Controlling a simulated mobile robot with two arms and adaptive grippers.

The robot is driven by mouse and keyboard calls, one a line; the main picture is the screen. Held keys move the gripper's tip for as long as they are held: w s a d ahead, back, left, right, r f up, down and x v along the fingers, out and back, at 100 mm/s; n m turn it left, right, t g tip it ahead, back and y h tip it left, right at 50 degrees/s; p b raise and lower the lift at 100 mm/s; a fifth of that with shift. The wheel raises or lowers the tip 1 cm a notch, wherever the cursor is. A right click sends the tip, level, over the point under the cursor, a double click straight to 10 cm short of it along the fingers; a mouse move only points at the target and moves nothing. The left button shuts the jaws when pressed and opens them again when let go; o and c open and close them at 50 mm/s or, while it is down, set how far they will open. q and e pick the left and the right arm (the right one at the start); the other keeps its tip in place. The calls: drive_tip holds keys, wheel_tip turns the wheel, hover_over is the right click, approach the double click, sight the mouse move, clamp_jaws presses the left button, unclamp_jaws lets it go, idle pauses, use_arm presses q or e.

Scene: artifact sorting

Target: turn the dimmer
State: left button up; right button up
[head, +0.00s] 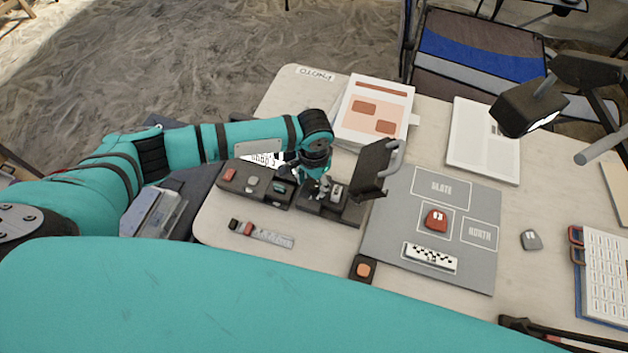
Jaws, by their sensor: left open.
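A small dark box with a round orange top (363,270) sits near the table's front edge; it may be the dimmer, but I cannot tell for certain. My left gripper (318,190) points down over a dark tray (345,215) holding small grey pieces. Its fingers are open, and it is up and to the left of the orange-topped box, apart from it. Whether the fingertips touch a piece in the tray is unclear. A lamp head (530,107) with a lit face hangs at the upper right. My right gripper is not in view.
A dark upright panel with a grey handle (375,168) stands just right of my left gripper. A second tray (232,187) of stones is on its left. A grey mat (400,215) carries a red stone (437,219) and a checkered scale bar (430,257).

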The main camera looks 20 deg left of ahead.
use_arm(q)
drive_tip(key=shift+f, duration=0.25)
clamp_jaws()
drive_tip(key=shift+r, duration=0.1)
